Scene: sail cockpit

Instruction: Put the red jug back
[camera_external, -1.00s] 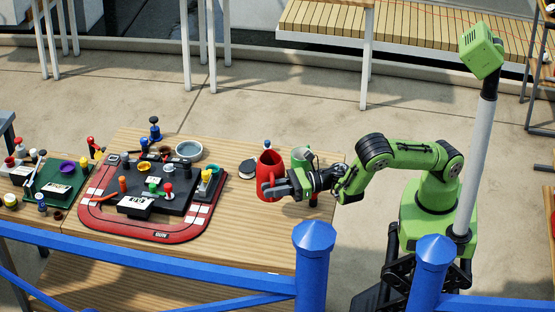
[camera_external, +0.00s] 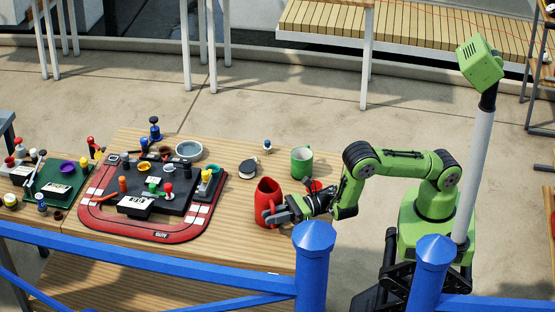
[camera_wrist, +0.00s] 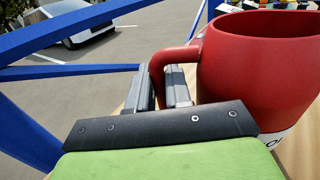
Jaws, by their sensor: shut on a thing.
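The red jug (camera_external: 267,205) is at the right part of the wooden table in the external view, near the front edge. In the wrist view the red jug (camera_wrist: 255,75) stands at the right, with its handle toward the jaws. My gripper (camera_external: 272,215) is at the jug's near right side. In the wrist view my gripper (camera_wrist: 165,88) is shut on the jug's handle. I cannot tell whether the jug's base touches the table.
A green mug (camera_external: 301,163) stands behind the jug, with a small red thing (camera_external: 314,186) near my wrist. A blue railing (camera_external: 150,266) runs in front of the table.

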